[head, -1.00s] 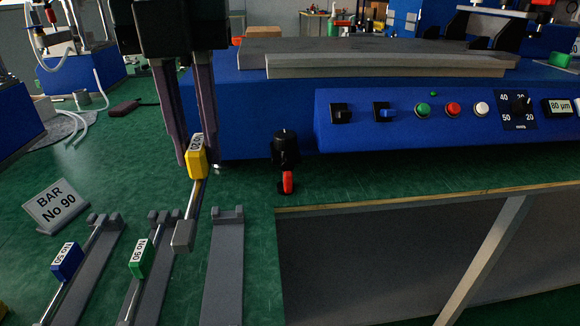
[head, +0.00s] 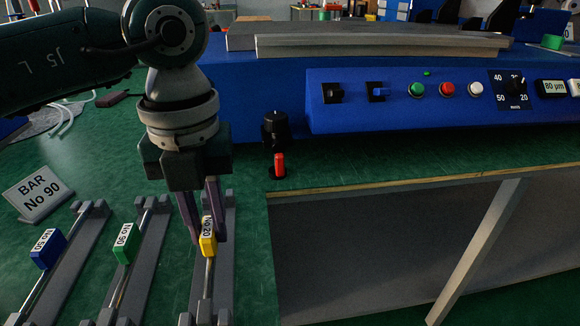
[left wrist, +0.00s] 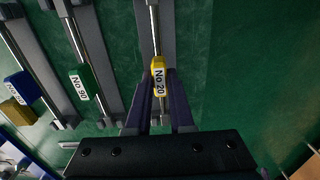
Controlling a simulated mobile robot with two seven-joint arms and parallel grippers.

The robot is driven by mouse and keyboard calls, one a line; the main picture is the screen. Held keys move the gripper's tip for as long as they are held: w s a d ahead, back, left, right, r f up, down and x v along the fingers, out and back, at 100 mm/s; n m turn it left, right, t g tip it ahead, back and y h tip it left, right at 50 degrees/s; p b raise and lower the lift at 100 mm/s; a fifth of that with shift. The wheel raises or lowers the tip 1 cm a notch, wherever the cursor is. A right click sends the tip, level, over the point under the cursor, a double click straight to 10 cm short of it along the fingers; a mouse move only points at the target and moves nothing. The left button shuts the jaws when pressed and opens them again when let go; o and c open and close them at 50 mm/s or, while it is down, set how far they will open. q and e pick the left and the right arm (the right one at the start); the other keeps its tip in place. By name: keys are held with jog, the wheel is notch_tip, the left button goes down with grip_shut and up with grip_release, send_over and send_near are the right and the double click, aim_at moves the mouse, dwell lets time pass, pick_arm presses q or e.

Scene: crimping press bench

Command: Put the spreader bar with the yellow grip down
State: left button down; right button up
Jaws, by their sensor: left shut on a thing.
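The spreader bar with the yellow grip (head: 208,243), labelled No 20, lies along the rightmost grey rack (head: 224,270), in line with it. My left gripper (head: 207,228) points down and is shut on the yellow grip. In the left wrist view the yellow grip (left wrist: 158,80) sits between the fingertips, with the rod running along the rack. I cannot tell whether the bar's ends rest fully in the rack's holders. My right gripper is not in view.
Bars with a green grip (head: 125,243) and a blue grip (head: 47,248) lie in the racks to the left. A sign reading BAR No 90 (head: 38,193) stands behind them.

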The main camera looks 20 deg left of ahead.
pick_arm(q)
jog(key=shift+f, duration=0.2)
jog(key=c, duration=0.8)
grip_release()
jog(key=shift+r, duration=0.1)
